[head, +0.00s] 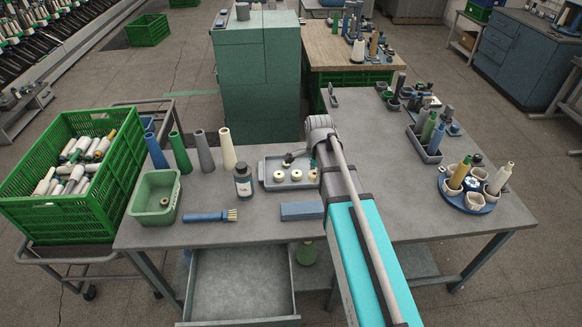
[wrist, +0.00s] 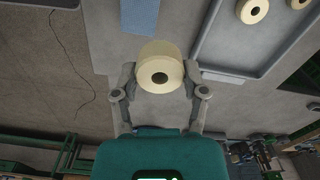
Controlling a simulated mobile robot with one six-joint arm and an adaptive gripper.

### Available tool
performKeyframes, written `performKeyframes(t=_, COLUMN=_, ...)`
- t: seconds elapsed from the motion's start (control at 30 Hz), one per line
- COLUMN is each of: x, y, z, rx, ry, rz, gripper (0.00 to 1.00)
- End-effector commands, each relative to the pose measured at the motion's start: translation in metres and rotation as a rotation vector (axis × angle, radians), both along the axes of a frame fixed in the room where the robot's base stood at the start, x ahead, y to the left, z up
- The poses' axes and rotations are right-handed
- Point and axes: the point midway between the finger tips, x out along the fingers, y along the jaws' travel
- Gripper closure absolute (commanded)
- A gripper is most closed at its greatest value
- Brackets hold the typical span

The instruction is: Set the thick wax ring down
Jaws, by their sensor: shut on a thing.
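The thick wax ring (wrist: 160,50) is cream, with a dark centre hole. In the wrist view my gripper (wrist: 160,74) is shut on it, with one finger on each side. The grey tabletop (wrist: 100,22) shows behind the ring; I cannot tell how high the ring is above it. The tray lies to the right of the held ring there.
A blue block (head: 302,211) lies in front of the tray; it is at the top of the wrist view (wrist: 140,14). A dark bottle (head: 243,182), a brush (head: 207,216) and a green bin (head: 154,214) stand to the left. A round blue holder (head: 470,201) with cups is at the right.

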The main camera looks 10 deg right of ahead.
Motion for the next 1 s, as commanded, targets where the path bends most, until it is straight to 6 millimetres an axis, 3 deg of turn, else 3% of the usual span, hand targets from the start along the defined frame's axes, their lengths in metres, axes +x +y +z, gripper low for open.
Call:
performKeyframes(t=0.53, x=0.006, y=0.014, z=-0.003, rx=0.000, ry=0.000, rz=0.025, gripper=0.76)
performKeyframes(t=0.67, x=0.020, y=0.011, z=-0.010, rx=0.000, ry=0.000, rz=0.026, gripper=0.76)
performKeyframes(t=1.0, x=0.076, y=-0.002, z=-0.037, rx=0.000, ry=0.000, rz=0.026, gripper=0.76)
